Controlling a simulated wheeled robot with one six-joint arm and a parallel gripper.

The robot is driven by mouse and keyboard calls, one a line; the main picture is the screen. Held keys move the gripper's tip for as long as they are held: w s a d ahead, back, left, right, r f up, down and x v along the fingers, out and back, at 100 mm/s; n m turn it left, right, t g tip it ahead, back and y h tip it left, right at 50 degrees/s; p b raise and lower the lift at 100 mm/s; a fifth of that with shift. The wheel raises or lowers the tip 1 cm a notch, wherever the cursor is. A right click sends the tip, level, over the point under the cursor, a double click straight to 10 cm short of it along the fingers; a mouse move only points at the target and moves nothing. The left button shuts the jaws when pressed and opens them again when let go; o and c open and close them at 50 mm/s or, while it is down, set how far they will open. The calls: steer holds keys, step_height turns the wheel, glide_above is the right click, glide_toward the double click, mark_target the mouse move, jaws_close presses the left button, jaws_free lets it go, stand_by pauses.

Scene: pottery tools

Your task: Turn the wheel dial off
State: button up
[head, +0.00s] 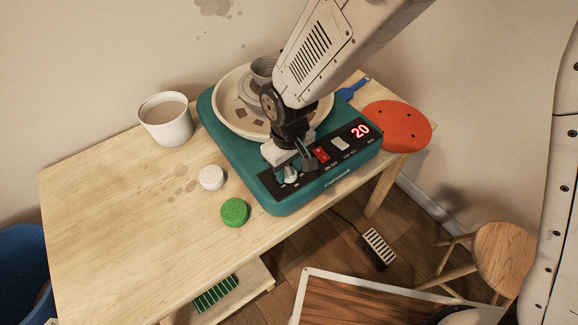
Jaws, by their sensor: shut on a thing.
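The teal pottery wheel (235,158) stands on the wooden table, with a black control panel along its front edge. A red switch (321,154) sits left of the display. My gripper (291,168) points down at the left part of the panel, with its fingers shut on the wheel dial (290,174), a small pale knob. The fingers partly hide the dial, so I cannot read its setting.
A white bucket (166,122), a white round piece (211,177) and a green round piece (235,212) stand left of the wheel. An orange disc (397,126) lies right of it. A stool (503,258) and a pedal (377,248) are on the floor. The table's left half is mostly clear.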

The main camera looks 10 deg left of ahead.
mark_target(289, 170)
steer(key=shift+n, duration=1.2)
steer(key=o, duration=1)
steer(key=shift+r, duration=0.1)
step_height(289, 170, up, 8)
steer(key=shift+f, duration=0.15)
